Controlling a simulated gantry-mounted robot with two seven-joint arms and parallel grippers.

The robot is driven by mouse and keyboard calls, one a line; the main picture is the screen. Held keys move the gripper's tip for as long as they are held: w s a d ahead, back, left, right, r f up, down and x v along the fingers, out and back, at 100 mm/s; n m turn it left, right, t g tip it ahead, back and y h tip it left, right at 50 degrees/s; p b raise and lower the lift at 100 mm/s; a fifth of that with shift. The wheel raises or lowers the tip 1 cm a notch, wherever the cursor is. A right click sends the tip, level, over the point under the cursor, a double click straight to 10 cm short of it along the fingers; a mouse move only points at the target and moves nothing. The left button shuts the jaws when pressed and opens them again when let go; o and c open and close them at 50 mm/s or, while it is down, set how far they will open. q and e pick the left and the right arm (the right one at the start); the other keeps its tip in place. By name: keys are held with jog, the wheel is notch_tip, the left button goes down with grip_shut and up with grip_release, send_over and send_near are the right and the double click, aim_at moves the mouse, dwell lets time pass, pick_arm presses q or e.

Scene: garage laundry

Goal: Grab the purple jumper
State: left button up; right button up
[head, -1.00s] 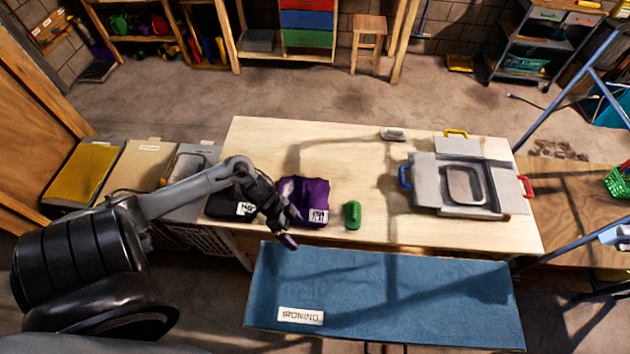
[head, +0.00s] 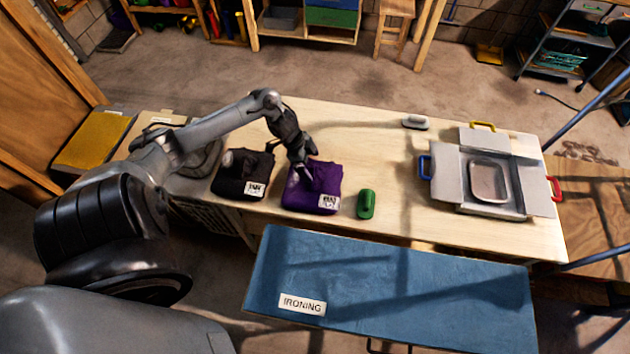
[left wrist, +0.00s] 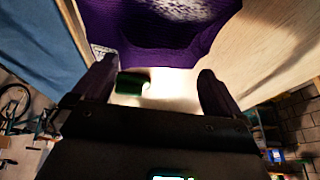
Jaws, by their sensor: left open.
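The purple jumper (head: 326,180) lies folded on the wooden table, with a white printed label at its front right corner. My left gripper (head: 303,172) is at the jumper's upper left part, pointing down; the head view does not show clearly whether it touches. In the left wrist view the jumper (left wrist: 150,25) fills the top, just beyond the two spread fingers of the left gripper (left wrist: 150,85). Nothing shows held between them. My right gripper is not in view.
A black folded garment (head: 240,178) lies left of the jumper. A green object (head: 366,204) lies close on its right. A grey box with open flaps (head: 450,180) stands at the table's right. A blue ironing board (head: 390,285) is in front.

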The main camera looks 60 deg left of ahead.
aim_at(315, 174)
pick_arm(q)
jog(key=f, duration=0.2)
jog(key=d+f, duration=0.1)
jog(key=f, duration=0.1)
jog(key=shift+w, duration=0.1)
jog(key=shift+w+d+f, duration=0.15)
jog(key=shift+f, duration=0.25)
jog(key=c, duration=1.8)
jog(key=shift+r, duration=0.15)
